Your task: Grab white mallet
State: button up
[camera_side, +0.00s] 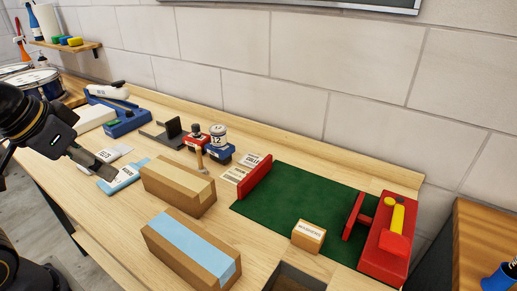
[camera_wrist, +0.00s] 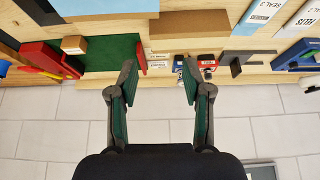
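I cannot pick out a white mallet for certain. A long white object (camera_side: 107,91) with a dark end lies at the back left in the side view, by a blue holder (camera_side: 126,122); its shape is too small to tell. A short wooden upright piece (camera_side: 199,160) stands near the bench middle, and its top is unclear. My gripper (camera_wrist: 158,72) is open and empty in the wrist view, its two fingers well apart. In the side view my gripper comes in from the left above the labelled packets, and its fingers are partly hidden.
Two cardboard boxes (camera_side: 178,186) (camera_side: 193,252) stand in the front middle. A green mat (camera_side: 300,202) with red fixtures (camera_side: 389,245) and a small box (camera_side: 309,236) is at right. Red and blue containers (camera_side: 218,153) stand centrally. Labelled packets (camera_side: 122,175) lie left. A wall closes the back.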

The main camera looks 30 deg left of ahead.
jog(key=w+r+t, duration=0.2)
jog(key=w+r, duration=0.4)
jog(key=w, duration=0.4)
jog(key=n+g, duration=0.1)
jog(key=g, duration=0.2)
send_over(199, 148)
jog(key=s, duration=0.5)
notch_tip(199, 148, down, 13)
jog(key=x, duration=0.9)
jog(key=shift+w+f, duration=0.2)
jog(key=shift+w, duration=0.15)
jog(key=x, duration=0.6)
jog(key=shift+s+a, duration=0.2)
jog(key=shift+a, duration=0.15)
